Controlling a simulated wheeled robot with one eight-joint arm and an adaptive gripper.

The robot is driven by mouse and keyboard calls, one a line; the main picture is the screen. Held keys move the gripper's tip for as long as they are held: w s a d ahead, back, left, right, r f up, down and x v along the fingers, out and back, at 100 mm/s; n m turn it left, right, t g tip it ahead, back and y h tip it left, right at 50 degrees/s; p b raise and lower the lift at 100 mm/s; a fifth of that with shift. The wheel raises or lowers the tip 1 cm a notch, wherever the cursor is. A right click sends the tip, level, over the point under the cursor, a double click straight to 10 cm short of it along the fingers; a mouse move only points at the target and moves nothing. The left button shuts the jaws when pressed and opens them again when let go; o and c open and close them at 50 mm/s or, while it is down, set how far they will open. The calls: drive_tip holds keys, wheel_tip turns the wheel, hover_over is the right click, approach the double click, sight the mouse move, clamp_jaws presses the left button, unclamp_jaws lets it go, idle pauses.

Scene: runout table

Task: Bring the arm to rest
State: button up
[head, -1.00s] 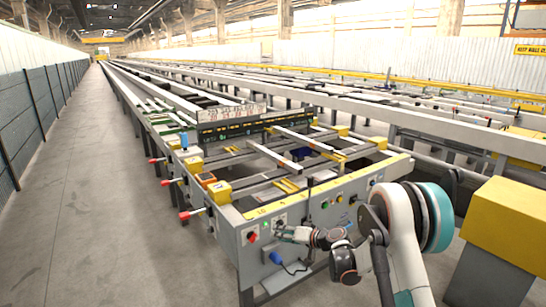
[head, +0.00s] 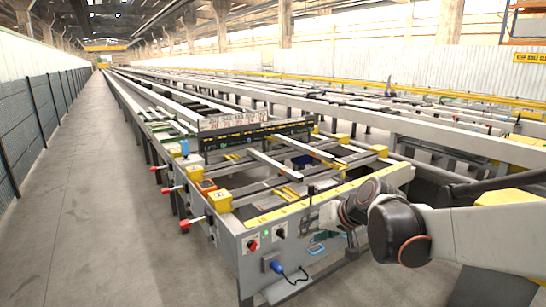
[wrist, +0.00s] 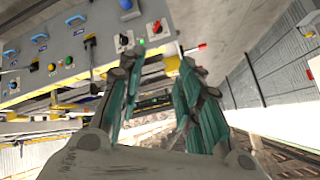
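My gripper (wrist: 161,62) shows in the wrist view with its two teal-padded fingers apart and nothing between them. The wrist view shows the same grey panel at upper left, tilted, with a red knob (wrist: 157,27), a green button (wrist: 124,40) and blue handles. I cannot tell the exact gap between gripper and panel.
The runout table has a yellow front edge (head: 285,210), and red-tipped levers (head: 186,223) stick out on its left. A blue plug (head: 277,267) with a cable hangs on the panel. A clear concrete aisle (head: 100,210) runs along the left, beside a grey fence (head: 40,110).

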drive_tip(key=s+d+h, duration=0.2)
drive_tip(key=s+d, duration=0.2)
drive_tip(key=s, duration=0.9)
drive_tip(key=s+d+f+h, duration=0.1)
drive_tip(key=s+d+h, duration=0.2)
drive_tip(key=s, duration=1.1)
drive_tip(key=shift+d+f, duration=0.3)
drive_tip(key=shift+d, duration=0.95)
